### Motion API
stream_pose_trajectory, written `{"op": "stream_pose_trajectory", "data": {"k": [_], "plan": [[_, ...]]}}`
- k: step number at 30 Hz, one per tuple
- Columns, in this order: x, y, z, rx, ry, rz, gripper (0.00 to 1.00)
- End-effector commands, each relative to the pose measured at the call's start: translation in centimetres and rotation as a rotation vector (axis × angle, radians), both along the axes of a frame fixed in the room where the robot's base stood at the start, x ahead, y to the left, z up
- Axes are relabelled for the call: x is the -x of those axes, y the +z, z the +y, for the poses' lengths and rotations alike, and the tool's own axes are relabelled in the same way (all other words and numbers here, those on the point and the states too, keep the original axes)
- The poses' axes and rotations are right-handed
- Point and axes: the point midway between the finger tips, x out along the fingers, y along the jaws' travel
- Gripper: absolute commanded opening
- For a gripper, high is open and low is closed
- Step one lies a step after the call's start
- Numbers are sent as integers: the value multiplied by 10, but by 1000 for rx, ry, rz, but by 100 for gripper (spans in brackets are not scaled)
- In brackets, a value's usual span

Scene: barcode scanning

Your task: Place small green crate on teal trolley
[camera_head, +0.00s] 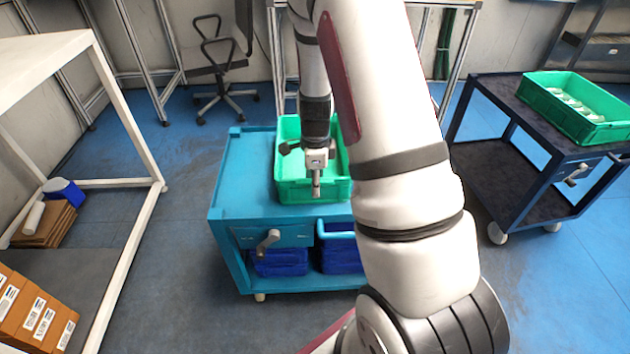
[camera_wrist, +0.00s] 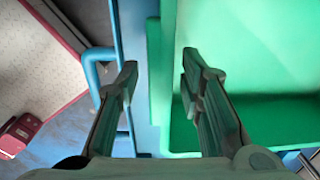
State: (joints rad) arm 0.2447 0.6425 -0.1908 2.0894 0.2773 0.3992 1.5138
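A small green crate (camera_head: 293,192) sits upright on the top of the teal trolley (camera_head: 240,180), toward its right side. My arm hides part of the crate and the trolley's right end. My gripper (camera_head: 317,192) points down at the crate's near wall. In the wrist view, my gripper (camera_wrist: 159,62) is open. The green crate's rim (camera_wrist: 165,85) runs between its two fingers, with the right finger on the crate's inner side. A gap shows on both sides of the rim. The teal trolley (camera_wrist: 133,30) shows beyond the left finger.
A second green crate (camera_head: 545,95) holding several white items stands on a dark trolley (camera_head: 500,95) at right. Blue bins (camera_head: 280,263) sit on the teal trolley's lower shelf. A white table frame (camera_head: 125,115) stands at left. A chair (camera_head: 215,65) stands behind. Floor left of the trolley is clear.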

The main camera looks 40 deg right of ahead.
Motion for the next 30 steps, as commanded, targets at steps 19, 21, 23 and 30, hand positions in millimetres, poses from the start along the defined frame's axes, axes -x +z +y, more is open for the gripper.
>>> {"op": "stream_pose_trajectory", "data": {"k": [19,21,23,30], "plan": [[0,59,1,2,2,-5,36],[1,74,1,2,2,-5,36],[2,85,2,1,2,-4,36],[3,116,2,1,1,-2,36]]}}
